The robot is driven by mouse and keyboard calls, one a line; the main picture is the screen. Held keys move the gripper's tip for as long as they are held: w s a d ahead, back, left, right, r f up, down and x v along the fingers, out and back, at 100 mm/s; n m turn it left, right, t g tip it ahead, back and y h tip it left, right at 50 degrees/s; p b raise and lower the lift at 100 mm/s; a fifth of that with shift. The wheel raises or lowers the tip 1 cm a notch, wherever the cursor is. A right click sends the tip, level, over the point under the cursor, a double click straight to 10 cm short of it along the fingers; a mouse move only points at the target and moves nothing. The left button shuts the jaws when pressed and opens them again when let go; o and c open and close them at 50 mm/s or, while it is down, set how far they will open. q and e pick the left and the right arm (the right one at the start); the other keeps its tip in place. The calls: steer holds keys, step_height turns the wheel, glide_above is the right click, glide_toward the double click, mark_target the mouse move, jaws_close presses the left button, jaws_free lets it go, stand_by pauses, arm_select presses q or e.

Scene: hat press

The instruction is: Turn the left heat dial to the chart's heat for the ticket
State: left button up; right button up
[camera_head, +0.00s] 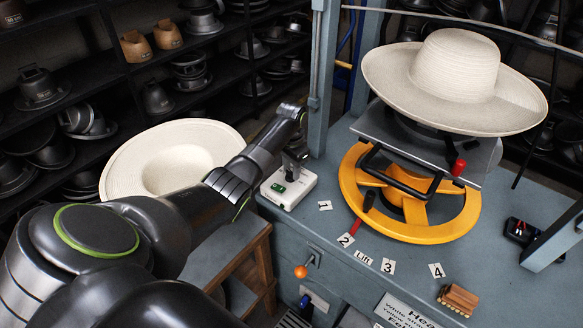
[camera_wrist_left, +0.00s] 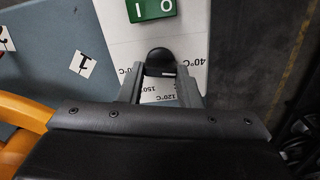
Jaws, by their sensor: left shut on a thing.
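The left heat dial (camera_wrist_left: 160,56) is a small black knob on a white control box (camera_head: 301,190) with a green I/O switch (camera_head: 279,187). My left gripper (camera_head: 294,158) is over the box and shut on the dial; in the left wrist view its fingers (camera_wrist_left: 160,74) stand on either side of the knob. Scale marks reading 120°C, 150 and a partly cut 40°C show around it, but I cannot tell the setting. The chart (camera_head: 403,312) on the bench front is cut off; only "White straw" and "Yellow" partly read. I cannot make out a ticket.
A yellow handwheel (camera_head: 465,221) with black and red handles stands right of the box, under a plate bearing a cream hat (camera_head: 452,75). Another hat (camera_head: 135,165) lies left behind my arm. Numbered cards, a brush (camera_head: 459,299) and an orange-knobbed lever (camera_head: 301,271) are nearby.

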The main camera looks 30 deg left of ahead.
arm_select(q)
steer(key=m+p, duration=0.1)
steer(key=m, duration=0.2)
steer(key=shift+r+p, duration=0.15)
steer(key=shift+p, duration=0.2)
steer(key=shift+d+m+p, duration=0.1)
steer(key=shift+m+p, duration=0.45)
steer(key=shift+m, duration=1.55)
steer(key=o, duration=1)
step_height(320, 180, up, 17)
steer(key=shift+s+r+p, duration=0.1)
steer(key=shift+r+p, duration=0.05)
steer(key=shift+p, duration=0.15)
